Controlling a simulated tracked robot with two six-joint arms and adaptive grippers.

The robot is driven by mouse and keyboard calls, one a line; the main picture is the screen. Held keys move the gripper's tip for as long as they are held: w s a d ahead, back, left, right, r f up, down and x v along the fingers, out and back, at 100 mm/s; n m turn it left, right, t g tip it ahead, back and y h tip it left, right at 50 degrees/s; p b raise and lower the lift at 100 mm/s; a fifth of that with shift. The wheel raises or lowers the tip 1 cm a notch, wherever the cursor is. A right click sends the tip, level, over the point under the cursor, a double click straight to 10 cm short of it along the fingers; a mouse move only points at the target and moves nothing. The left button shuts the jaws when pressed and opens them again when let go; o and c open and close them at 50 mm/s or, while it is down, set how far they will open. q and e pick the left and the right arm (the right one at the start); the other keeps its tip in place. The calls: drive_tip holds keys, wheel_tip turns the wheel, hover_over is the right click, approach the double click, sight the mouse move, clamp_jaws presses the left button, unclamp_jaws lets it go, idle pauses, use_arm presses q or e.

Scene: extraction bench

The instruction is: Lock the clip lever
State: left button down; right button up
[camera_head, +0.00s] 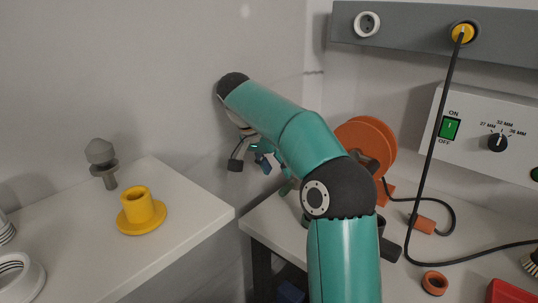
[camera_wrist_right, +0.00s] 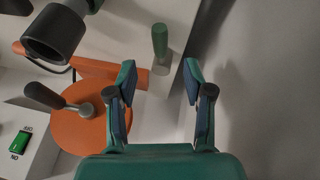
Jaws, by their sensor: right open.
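My right gripper (camera_head: 250,161) hangs in the gap near the back wall, left of the orange disc. In the right wrist view its two fingers (camera_wrist_right: 160,85) are apart with nothing between them. Beyond the fingertips, a green-capped post (camera_wrist_right: 160,42) stands on the white surface; it may be the clip lever, but I cannot tell for sure. A little green shows beside my arm in the head view (camera_head: 287,187). An orange disc (camera_head: 369,133) with a dark-knobbed crank (camera_wrist_right: 45,96) is partly hidden by my arm. My left gripper is out of view.
A dark grey tube end (camera_wrist_right: 52,33) lies near the orange bar. A yellow flanged piece (camera_head: 140,211) and a grey knob (camera_head: 100,155) stand on the left table. A black cable (camera_head: 433,150) hangs from the wall socket at right. A gap separates the two tables.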

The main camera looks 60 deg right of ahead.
drive_tip(key=v, duration=0.5)
drive_tip(key=shift+s, duration=0.1)
idle(0.5)
